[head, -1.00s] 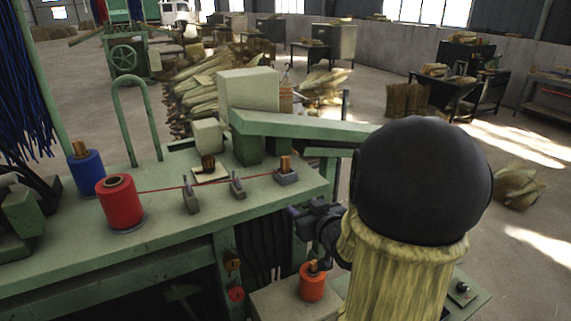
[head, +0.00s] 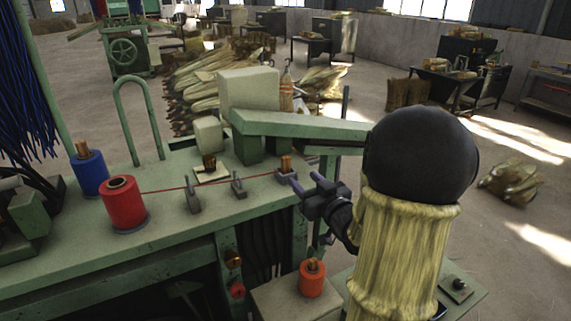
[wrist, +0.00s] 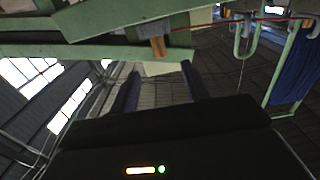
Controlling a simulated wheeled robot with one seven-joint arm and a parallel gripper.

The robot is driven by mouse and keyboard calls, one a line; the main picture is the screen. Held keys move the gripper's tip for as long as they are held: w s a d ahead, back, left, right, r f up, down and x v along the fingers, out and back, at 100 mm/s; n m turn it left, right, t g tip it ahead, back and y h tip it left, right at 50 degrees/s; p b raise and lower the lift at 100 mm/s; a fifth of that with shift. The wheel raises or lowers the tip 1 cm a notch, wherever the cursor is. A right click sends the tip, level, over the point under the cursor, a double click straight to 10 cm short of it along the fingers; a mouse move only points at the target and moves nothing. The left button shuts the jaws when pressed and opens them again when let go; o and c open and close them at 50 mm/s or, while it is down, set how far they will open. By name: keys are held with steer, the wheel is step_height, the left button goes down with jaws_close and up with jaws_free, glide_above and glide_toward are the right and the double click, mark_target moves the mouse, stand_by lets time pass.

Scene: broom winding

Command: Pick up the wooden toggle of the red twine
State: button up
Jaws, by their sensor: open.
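The wooden toggle (head: 286,164) is a small upright orange-brown block in a grey holder at the bench's right end. The red twine (head: 165,189) runs to it from the red spool (head: 123,204) past two grey guides (head: 238,186). My gripper (head: 303,178) is open and empty, just right of the toggle and apart from it. In the wrist view the toggle (wrist: 158,45) shows just beyond and between the fingertips (wrist: 160,70). The toggle's lower part is hidden in the holder.
The green bench (head: 170,235) carries a blue spool (head: 90,173) and a cream box (head: 249,91). A green beam (head: 300,126) passes behind the toggle. An orange spool (head: 312,279) sits lower, in front.

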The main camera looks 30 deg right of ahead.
mark_target(287, 163)
steer(key=w+p, duration=0.2)
steer(key=w, duration=0.5)
steer(key=shift+w+a+r+p, duration=0.1)
steer(key=shift+w+p, duration=0.05)
steer(key=shift+p, duration=0.2)
steer(key=shift+w, duration=0.35)
steer(key=shift+w+p, duration=0.5)
steer(key=shift+p, duration=0.1)
steer(key=w+p, duration=0.2)
steer(key=w, duration=0.1)
steer(key=shift+w, duration=0.2)
steer(key=shift+w+a, duration=0.1)
steer(key=shift+w, duration=0.3)
steer(key=shift+f, duration=0.2)
steer(key=shift+c, duration=0.5)
